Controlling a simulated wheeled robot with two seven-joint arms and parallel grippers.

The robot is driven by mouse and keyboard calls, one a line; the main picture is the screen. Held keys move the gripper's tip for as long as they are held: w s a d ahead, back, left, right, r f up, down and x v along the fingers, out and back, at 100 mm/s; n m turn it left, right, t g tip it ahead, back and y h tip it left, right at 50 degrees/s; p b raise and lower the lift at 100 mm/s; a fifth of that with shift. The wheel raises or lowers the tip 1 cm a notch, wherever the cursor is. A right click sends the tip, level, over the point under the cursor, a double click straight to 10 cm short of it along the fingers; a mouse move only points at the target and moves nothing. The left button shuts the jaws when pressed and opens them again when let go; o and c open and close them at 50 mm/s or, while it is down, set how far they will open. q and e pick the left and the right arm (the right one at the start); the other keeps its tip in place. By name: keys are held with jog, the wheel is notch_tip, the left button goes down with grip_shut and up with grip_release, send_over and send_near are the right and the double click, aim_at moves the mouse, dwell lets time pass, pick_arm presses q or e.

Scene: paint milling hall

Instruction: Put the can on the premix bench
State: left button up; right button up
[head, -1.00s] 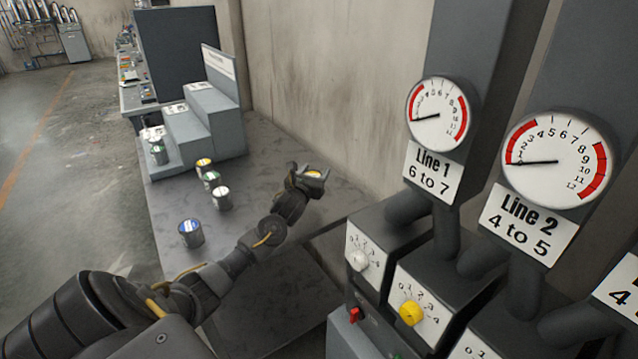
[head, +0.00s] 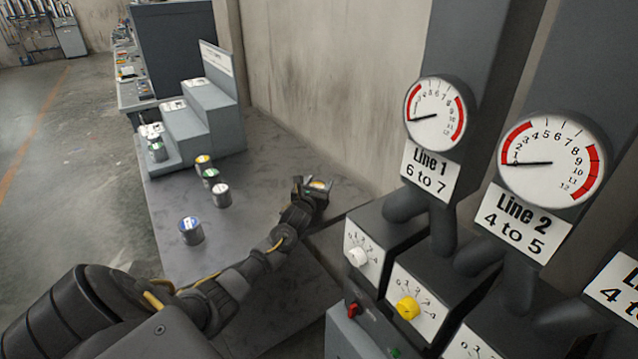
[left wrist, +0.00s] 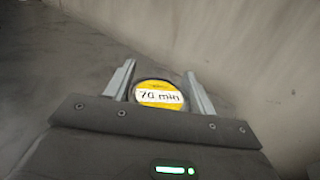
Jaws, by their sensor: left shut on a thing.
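My left gripper (head: 318,184) is shut on a can with a yellow lid. In the left wrist view, the can's lid (left wrist: 159,94) shows between the two fingers and bears a white label reading "70 min". The can's body is mostly hidden by the gripper. The gripper is over or beside the right side of a grey bench (head: 270,165), near the wall; I cannot tell its height above the top. Whether this is the premix bench I cannot read. My right gripper is not in view.
Several cans stand on the bench, including a blue-lidded one (head: 191,231) and a plain-lidded one (head: 221,195). A grey stepped stand (head: 215,115) is behind them. A gauge panel with "Line 1" (head: 430,176) and "Line 2" (head: 526,222) signs and knobs stands at right.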

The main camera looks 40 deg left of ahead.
pick_arm(q)
jog(key=o, duration=1.1)
jog(key=v, duration=1.2)
jog(key=shift+r+b, duration=0.1)
jog(key=shift+b, duration=0.3)
